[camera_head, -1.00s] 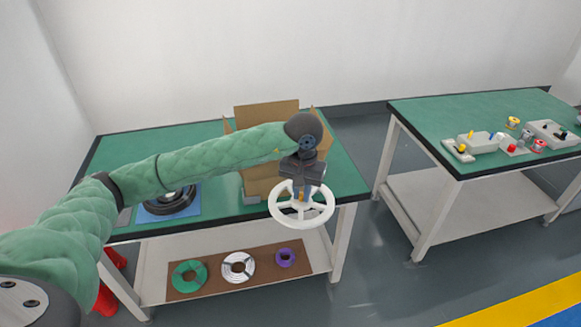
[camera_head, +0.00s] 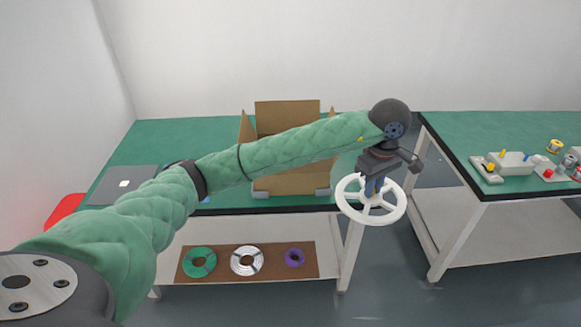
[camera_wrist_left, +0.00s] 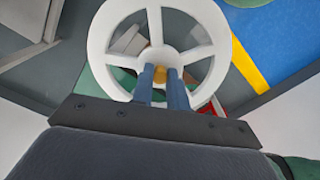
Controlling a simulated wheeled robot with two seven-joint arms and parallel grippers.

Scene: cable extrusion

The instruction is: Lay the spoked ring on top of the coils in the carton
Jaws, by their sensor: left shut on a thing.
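The white spoked ring (camera_head: 346,205) hangs level below my left gripper (camera_head: 373,190), in front of the gap between the two tables. The gripper is shut on the ring at its hub. In the left wrist view the ring (camera_wrist_left: 97,40) fills the top middle, with the blue fingers (camera_wrist_left: 167,85) at its hub around a small yellow piece. The open carton (camera_head: 285,115) stands on the near table, left of the ring and partly behind my arm. Its inside is mostly hidden, so I cannot see the coils. My right gripper is not in view.
The near green-topped table (camera_head: 160,140) holds a dark flat device (camera_head: 122,185) at its left. Its lower shelf has a brown board (camera_head: 220,266) with green, white and purple coils. A second table (camera_head: 480,135) at right carries small fixtures and spools.

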